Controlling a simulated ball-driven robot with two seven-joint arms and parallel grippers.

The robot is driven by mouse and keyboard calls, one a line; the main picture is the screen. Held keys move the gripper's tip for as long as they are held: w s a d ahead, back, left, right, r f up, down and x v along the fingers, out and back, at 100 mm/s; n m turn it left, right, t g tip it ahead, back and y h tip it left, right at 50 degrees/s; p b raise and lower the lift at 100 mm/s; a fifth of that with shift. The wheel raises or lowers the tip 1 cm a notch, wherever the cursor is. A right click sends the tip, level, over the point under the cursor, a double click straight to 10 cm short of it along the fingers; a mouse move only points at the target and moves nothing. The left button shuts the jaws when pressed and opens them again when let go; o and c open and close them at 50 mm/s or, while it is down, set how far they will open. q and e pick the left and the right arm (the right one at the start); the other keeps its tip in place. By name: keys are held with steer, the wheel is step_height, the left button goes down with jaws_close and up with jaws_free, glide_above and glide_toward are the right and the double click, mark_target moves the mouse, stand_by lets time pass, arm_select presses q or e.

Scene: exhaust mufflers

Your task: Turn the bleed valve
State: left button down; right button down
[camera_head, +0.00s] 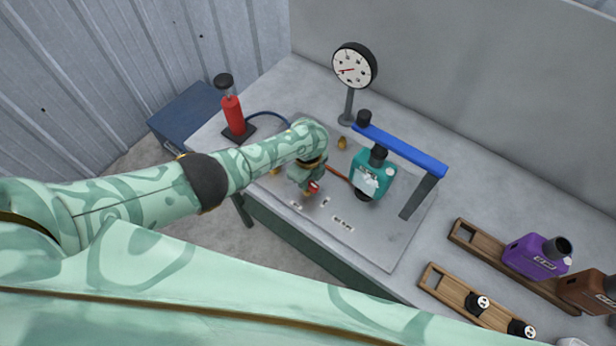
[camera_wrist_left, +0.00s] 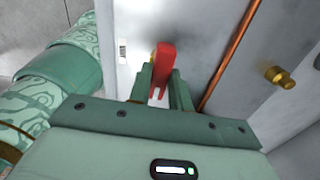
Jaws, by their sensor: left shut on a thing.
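The bleed valve shows as a red handle (camera_wrist_left: 162,62) in the left wrist view, between the two green fingers of my left gripper (camera_wrist_left: 158,85). The fingers are shut on the red handle. In the head view the red handle (camera_head: 314,186) shows just beside my left gripper (camera_head: 308,188), low over the grey plate (camera_head: 380,235) on the bench. The valve's base is hidden by the fingers and the gripper body. My right gripper is not in either view.
A copper pipe (camera_wrist_left: 228,55) and a brass fitting (camera_wrist_left: 280,76) lie right of the gripper. A teal muffler (camera_head: 371,178) sits under a blue bar (camera_head: 400,149). A dial gauge (camera_head: 354,66) and red pump (camera_head: 233,113) stand behind. Wooden racks (camera_head: 465,245) lie at right.

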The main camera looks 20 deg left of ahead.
arm_select(q)
steer(key=shift+w+n, duration=0.1)
steer(key=shift+n, duration=0.3)
steer(key=c, duration=1.3)
jaws_free()
steer(key=shift+r, duration=0.1)
step_height(320, 180, up, 16)
steer(key=p, duration=0.8)
steer(key=shift+r, duration=0.1)
